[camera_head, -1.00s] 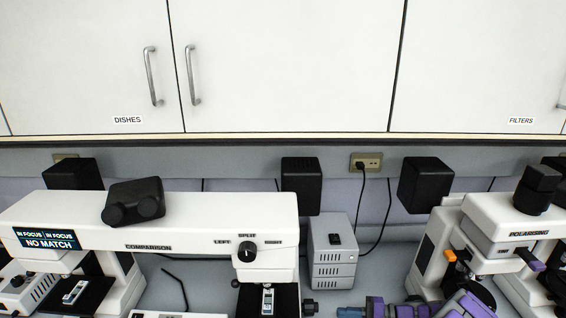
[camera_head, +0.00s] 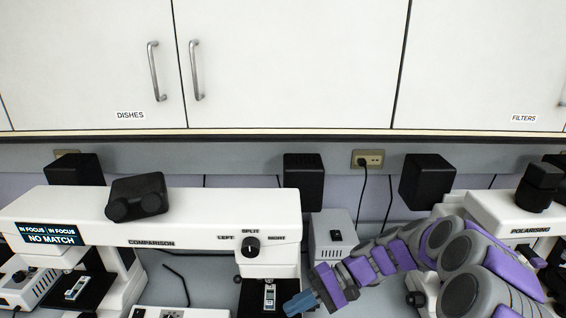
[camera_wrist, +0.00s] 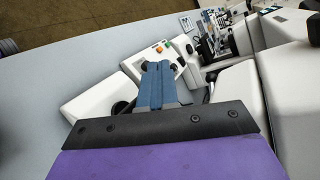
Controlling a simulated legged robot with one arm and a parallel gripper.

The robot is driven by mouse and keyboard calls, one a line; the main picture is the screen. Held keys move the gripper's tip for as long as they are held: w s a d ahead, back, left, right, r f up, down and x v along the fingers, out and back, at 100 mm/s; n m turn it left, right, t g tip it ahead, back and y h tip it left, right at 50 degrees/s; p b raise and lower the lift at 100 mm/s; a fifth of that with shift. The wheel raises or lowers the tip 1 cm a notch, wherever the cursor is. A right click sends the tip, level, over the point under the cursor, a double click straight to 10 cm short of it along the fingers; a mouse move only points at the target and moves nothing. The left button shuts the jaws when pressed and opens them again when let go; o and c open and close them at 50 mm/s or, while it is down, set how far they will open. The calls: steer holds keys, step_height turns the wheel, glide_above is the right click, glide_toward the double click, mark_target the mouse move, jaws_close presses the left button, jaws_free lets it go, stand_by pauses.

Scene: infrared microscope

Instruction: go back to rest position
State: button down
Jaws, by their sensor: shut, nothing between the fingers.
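My gripper (camera_head: 299,303) is at the end of my purple and grey arm, low in the head view, just right of the comparison microscope's right stage. Its blue fingers are together and hold nothing. In the wrist view my gripper (camera_wrist: 155,68) points over the bench, with its fingers side by side above a white unit with coloured buttons (camera_wrist: 162,48). The comparison microscope (camera_head: 200,215) stands at the left with a "NO MATCH" display (camera_head: 50,235). A slide (camera_head: 269,296) lies on its right stage and another (camera_head: 76,288) on its left stage.
The polarising microscope (camera_head: 505,215) stands at the right, partly behind my arm. A grey power box (camera_head: 325,225) is behind my gripper, partly hidden. Wall cupboards (camera_head: 290,65) hang above. Bare bench (camera_wrist: 75,50) shows at the left of the wrist view.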

steer(key=s+a+r+n+h, duration=0.1)
steer(key=s+r+n+h, duration=0.15)
steer(key=s, duration=0.55)
steer(key=s+d+t+h, duration=0.1)
steer(key=s+d+h, duration=0.4)
steer(key=s, duration=0.4)
steer(key=s+d+m+t+h, duration=0.1)
steer(key=s+d+h, duration=0.4)
steer(key=s, duration=0.5)
steer(key=shift+s+d+r+t, duration=0.25)
steer(key=shift+s+d+t, duration=0.05)
steer(key=shift+d, duration=0.75)
